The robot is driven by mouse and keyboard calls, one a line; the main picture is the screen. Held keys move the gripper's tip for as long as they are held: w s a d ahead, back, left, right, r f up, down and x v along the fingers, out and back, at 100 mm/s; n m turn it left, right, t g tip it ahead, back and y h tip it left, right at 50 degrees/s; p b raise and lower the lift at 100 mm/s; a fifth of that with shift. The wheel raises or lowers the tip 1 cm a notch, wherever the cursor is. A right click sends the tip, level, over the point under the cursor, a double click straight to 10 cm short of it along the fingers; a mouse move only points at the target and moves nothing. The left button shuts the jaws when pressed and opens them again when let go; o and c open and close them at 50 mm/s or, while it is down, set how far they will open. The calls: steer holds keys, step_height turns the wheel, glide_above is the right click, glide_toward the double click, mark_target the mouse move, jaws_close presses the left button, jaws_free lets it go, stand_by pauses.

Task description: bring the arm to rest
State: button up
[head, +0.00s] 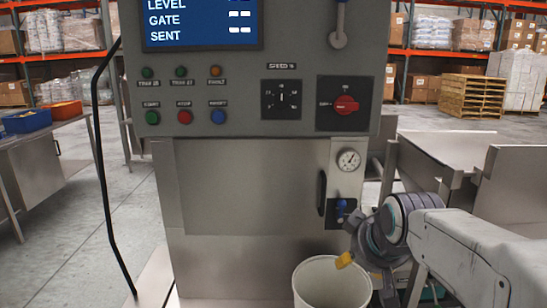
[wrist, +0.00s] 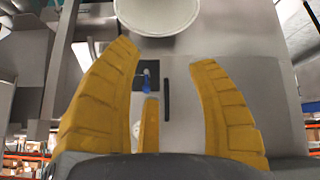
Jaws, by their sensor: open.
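My gripper (head: 344,260) is at the lower right of the head view, in front of the machine's right side and by the upper rim of a white bucket (head: 318,285). In the wrist view its yellow fingers (wrist: 162,54) are spread wide, with nothing between them. The bucket (wrist: 155,14) shows there at the top edge, past the fingertips. My pale arm reaches in from the right in the head view and is bent at the wrist.
The grey machine (head: 245,200) has a blue-handled valve (head: 341,208), a gauge (head: 349,159), buttons and a red switch (head: 346,105). A steel table (head: 40,150) with bins stands left. Steel chutes (head: 440,160) stand right. Open floor shows at left.

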steer(key=s+f+m+g, duration=0.15)
steer(key=s+f, duration=0.25)
steer(key=s, duration=0.4)
steer(key=s+f+g, duration=0.3)
steer(key=s+f, duration=0.2)
steer(key=s, duration=0.2)
steer(key=s+f+m+g, duration=0.15)
steer(key=s+f, duration=0.25)
steer(key=s, duration=0.4)
step_height(320, 180, up, 17)
steer(key=t+p, duration=0.1)
steer(key=p, duration=1.3)
steer(key=shift+d+t+p, duration=0.15)
steer(key=shift+t+p, duration=0.2)
steer(key=shift+t, duration=0.05)
steer(key=shift+o, duration=0.2)
steer(key=shift+w, duration=0.1)
